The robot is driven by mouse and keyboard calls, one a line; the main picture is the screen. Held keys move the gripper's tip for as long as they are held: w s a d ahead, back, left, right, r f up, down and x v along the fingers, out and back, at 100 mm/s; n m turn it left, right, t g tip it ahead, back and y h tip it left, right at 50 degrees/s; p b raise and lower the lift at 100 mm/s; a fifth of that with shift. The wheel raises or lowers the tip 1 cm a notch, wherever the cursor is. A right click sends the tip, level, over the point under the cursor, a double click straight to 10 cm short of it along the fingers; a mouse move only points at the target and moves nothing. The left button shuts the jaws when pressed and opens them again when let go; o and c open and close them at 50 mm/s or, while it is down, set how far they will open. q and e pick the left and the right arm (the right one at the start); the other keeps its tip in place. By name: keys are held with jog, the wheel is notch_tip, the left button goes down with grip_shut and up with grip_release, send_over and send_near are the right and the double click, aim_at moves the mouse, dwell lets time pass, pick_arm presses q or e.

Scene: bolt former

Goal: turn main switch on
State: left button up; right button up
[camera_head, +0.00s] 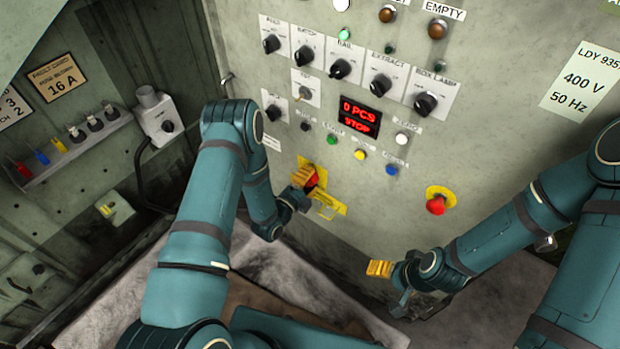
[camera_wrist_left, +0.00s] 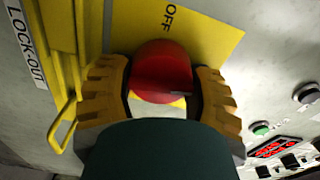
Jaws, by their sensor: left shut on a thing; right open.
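The main switch is a red knob (camera_head: 313,179) on a yellow plate (camera_head: 330,204) low on the grey panel. In the left wrist view the red knob (camera_wrist_left: 162,70) sits between the yellow fingers of my left gripper (camera_wrist_left: 160,88), which is shut on it. The word OFF shows on the yellow plate (camera_wrist_left: 205,30) beside the knob. In the head view my left gripper (camera_head: 303,176) partly covers the knob. My right gripper (camera_head: 380,268) is open and empty, in front of the lower panel.
A red emergency button (camera_head: 436,205) on a yellow ring sits to the right. Rotary knobs (camera_head: 340,69) and a red display (camera_head: 360,117) reading "0 PCS STOP" are above. A yellow lock-out bracket (camera_wrist_left: 65,110) stands close beside my left gripper.

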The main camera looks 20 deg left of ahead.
pick_arm(q)
jog(key=shift+m, duration=0.7)
jog(key=o, duration=1.2)
jog(key=shift+s, duration=0.1)
jog(key=v, duration=1.1)
jog(key=shift+s+a, duration=0.15)
jog(key=shift+s, duration=0.25)
